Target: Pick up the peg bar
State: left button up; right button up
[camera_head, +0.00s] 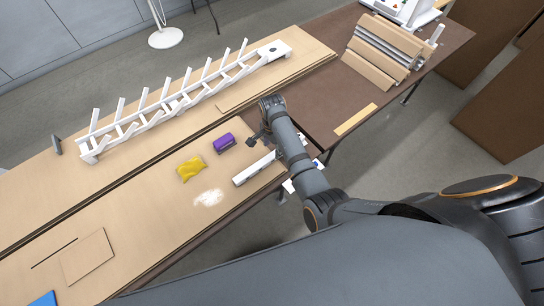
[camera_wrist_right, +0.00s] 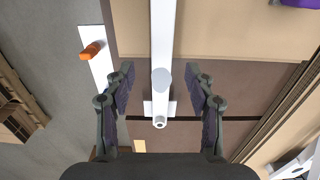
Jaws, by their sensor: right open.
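The peg bar (camera_head: 254,169), a narrow white bar, lies near the front edge of the wooden table. In the right wrist view the peg bar (camera_wrist_right: 162,40) runs from the top edge down between my fingers, and a round white peg stands up near its lower end. My right gripper (camera_head: 262,137) is over the table beside the bar in the head view, and the arm hides the bar's far end. In the wrist view the right gripper (camera_wrist_right: 160,78) is open, one finger on each side of the bar, with visible gaps. My left gripper is not in view.
A purple block (camera_head: 224,143), a yellow bag (camera_head: 190,169) and a white patch (camera_head: 208,198) lie left of the bar. A long white rack with upright pegs (camera_head: 180,104) stands farther back. An orange item (camera_wrist_right: 92,50) shows left in the wrist view.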

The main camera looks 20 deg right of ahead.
aim_at(272, 155)
jog(key=shift+w+f+p, duration=0.15)
jog(key=shift+f+p, duration=0.2)
jog(key=shift+f, duration=2.4)
grip_shut()
